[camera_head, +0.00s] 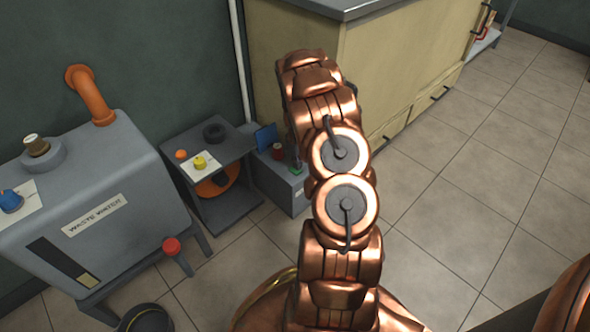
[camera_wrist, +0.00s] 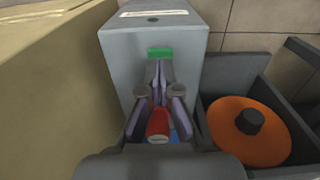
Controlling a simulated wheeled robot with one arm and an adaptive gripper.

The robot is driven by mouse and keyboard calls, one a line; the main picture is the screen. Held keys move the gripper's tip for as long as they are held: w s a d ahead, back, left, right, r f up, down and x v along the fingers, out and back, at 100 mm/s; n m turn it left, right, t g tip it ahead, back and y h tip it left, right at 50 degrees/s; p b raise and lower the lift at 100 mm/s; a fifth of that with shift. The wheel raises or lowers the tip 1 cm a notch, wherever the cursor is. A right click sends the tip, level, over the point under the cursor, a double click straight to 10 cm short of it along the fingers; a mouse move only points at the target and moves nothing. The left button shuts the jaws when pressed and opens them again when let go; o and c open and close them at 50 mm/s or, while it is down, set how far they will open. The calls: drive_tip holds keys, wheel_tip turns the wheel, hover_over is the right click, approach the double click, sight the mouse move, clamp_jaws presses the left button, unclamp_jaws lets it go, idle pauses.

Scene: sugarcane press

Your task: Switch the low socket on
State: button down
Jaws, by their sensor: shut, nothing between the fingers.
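The low socket is a grey box (camera_head: 278,180) on the floor between the small dark shelf and the cream cabinet. It has a raised blue flap (camera_head: 265,137), a red round part (camera_head: 278,150) and a small green part (camera_head: 296,170). In the wrist view, the grey box (camera_wrist: 120,62) fills the middle, with the green part (camera_wrist: 160,53) on it and the red part (camera_wrist: 157,123) nearer the camera. My gripper (camera_wrist: 157,68) is shut and empty, its tips right at the green part's near edge; I cannot tell whether they touch. My arm hides part of the box in the head view.
The cream cabinet (camera_head: 395,60) stands close beside the box. The dark shelf (camera_head: 215,155) on the other side holds a yellow knob (camera_head: 200,162) and an orange disc (camera_wrist: 248,132). The waste water tank (camera_head: 110,190) is further left. Tiled floor at right is clear.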

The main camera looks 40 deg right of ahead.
drive_tip(key=shift+f, duration=1.15)
idle(1.2)
drive_tip(key=shift+r+p, duration=1.7)
drive_tip(key=shift+r, duration=1.8)
